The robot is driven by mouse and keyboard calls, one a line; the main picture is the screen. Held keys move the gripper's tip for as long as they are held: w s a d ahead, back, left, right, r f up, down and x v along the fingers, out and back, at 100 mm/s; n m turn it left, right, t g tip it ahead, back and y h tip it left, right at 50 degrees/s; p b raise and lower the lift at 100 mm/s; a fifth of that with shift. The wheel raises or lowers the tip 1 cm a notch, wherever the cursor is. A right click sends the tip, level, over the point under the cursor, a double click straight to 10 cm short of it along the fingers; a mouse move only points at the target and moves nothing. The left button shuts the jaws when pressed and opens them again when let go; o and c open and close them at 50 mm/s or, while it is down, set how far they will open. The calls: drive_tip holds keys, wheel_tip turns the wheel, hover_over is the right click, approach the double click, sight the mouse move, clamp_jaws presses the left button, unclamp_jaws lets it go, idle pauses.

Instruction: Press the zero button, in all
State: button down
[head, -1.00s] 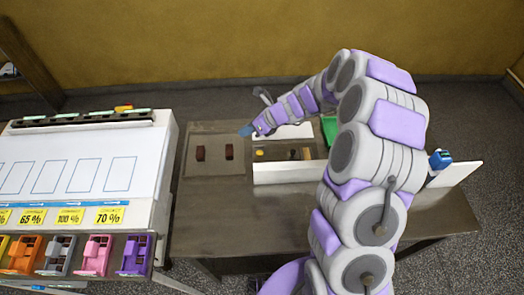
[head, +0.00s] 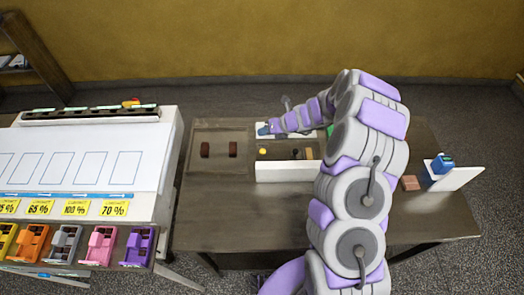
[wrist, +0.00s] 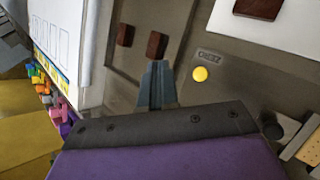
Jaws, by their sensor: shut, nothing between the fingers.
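A round yellow button (head: 262,152) sits near the left end of a low white-fronted station on the table. It also shows in the wrist view (wrist: 200,74), beside a small label plate (wrist: 208,57) whose lettering I cannot read surely. I see no marking that names it zero. My gripper (head: 263,130) is over the back left part of the station, beyond the button. In the wrist view its grey-blue fingers (wrist: 157,80) are together and empty, left of the button and apart from it in the picture. Their height above the surface is unclear.
A shallow tray (head: 220,128) with two dark brown blocks (head: 205,150) lies left of the station. A dark knob (wrist: 272,128) stands right of the button. A white machine (head: 90,150) stands at left. A blue device (head: 442,163) and a brown block (head: 410,183) are at right.

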drive_tip(key=shift+f+b, duration=1.2)
drive_tip(key=shift+b, duration=0.1)
drive_tip(key=b, duration=0.5)
hover_over(265, 151)
wheel_tip(265, 151, down, 4)
drive_tip(key=shift+f, duration=1.15)
drive_tip(key=shift+f, duration=0.2)
drive_tip(key=shift+f, duration=0.2)
drive_tip(key=shift+f, duration=0.45)
idle(0.4)
drive_tip(key=shift+r+p, duration=0.2)
drive_tip(key=shift+p, duration=0.2)
drive_tip(key=shift+r+p, duration=0.75)
drive_tip(key=shift+p, duration=0.1)
